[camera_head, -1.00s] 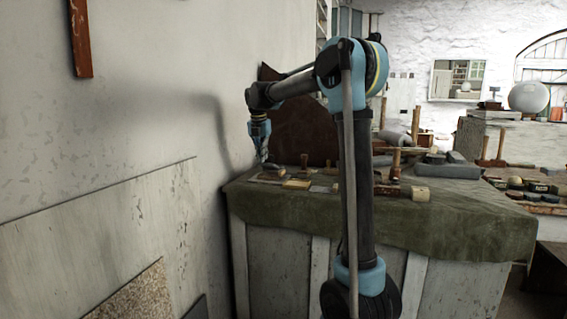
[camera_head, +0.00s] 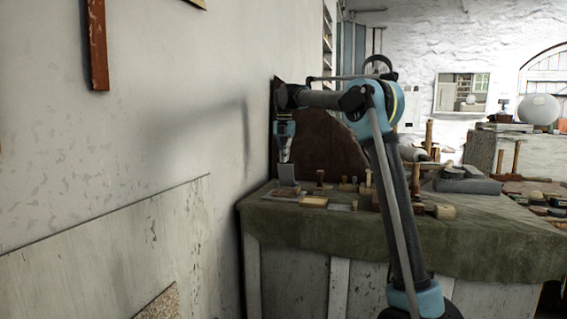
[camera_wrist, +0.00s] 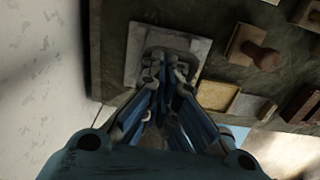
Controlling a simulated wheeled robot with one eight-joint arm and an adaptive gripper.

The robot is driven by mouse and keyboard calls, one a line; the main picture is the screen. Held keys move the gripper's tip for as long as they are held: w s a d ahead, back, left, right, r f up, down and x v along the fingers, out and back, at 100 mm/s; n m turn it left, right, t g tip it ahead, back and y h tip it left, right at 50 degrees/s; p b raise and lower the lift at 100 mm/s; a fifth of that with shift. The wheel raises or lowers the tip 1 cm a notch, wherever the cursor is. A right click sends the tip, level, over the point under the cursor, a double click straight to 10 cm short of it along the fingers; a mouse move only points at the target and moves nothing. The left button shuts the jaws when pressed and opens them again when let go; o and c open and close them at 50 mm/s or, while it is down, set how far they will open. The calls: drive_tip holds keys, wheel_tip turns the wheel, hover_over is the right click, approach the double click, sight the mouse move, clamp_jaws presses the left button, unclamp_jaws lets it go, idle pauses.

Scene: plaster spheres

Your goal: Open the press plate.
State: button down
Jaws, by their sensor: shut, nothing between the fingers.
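The press plate (camera_head: 287,176) is a small light grey plate at the left end of the cloth-covered bench. In the wrist view the plate (camera_wrist: 134,66) shows as a pale square with a darker middle. My gripper (camera_wrist: 163,66) is shut and empty, its fingertips over the middle of the plate and hiding part of it. Whether the tips touch the plate I cannot tell.
The bench (camera_head: 470,230) carries wooden stamps, a pale wooden block (camera_head: 314,202) and a grey stone slab (camera_head: 467,185) farther right. A dark brown board (camera_head: 325,148) stands behind. The plastered wall (camera_head: 200,130) is close on the left.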

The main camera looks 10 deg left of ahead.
drive_tip(key=shift+w+d, duration=0.1)
drive_tip(key=shift+w, duration=0.7)
drive_tip(key=shift+r, duration=0.1)
idle(0.7)
